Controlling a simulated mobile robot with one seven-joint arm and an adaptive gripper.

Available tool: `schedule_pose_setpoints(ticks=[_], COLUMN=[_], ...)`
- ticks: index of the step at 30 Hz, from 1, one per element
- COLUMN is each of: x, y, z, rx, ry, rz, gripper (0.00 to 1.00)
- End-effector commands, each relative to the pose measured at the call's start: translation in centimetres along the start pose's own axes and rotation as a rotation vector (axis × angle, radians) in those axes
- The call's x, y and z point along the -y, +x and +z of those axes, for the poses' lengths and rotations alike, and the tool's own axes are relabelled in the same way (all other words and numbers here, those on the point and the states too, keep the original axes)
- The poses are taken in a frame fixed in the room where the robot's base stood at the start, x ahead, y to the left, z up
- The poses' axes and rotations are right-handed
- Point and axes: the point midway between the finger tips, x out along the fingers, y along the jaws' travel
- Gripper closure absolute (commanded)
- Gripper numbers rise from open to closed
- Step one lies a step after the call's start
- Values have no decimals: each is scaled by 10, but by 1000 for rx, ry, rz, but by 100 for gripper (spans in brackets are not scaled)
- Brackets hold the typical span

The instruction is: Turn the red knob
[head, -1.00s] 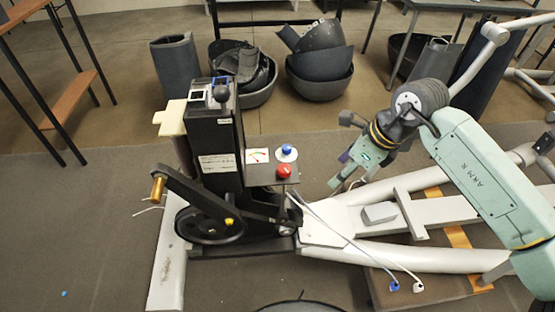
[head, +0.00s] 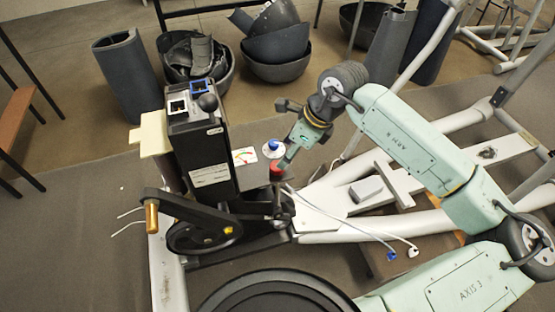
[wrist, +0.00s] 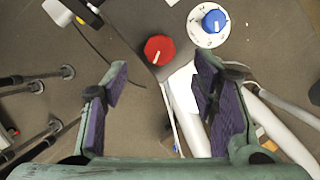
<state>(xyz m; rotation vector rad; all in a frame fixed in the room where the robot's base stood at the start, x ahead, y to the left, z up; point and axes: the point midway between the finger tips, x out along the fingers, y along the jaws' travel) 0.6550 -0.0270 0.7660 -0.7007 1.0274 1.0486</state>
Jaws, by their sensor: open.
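The red knob (wrist: 159,50) with a white pointer mark sits on a grey panel of the elliptical in the wrist view. It lies just beyond my open fingers, between them but a little ahead of the tips. In the head view, the red knob (head: 277,170) is partly hidden by my gripper (head: 285,160), which is right at it. In the wrist view, my gripper (wrist: 160,85) has its two purple-padded fingers spread apart with nothing between them.
A blue knob (wrist: 214,20) on a white dial stands just right of the red one. A black console box (head: 202,150) with a ball-topped lever is to the left. White frame tubes (head: 340,225) and cables lie below. Dark tubs (head: 275,45) stand behind.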

Motion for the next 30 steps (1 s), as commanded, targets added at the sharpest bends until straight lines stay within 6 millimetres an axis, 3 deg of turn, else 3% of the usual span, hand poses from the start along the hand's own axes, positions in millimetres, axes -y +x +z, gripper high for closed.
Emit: schedule_pose_setpoints(ticks=[6, 12, 23, 30], x=[-1, 0, 0, 0], y=[40, 62, 68, 68], z=[2, 1, 0, 0], rx=[3, 1, 0, 0], ry=[0, 1, 0, 0], rz=[4, 2, 0, 0], gripper=[47, 47, 47, 63])
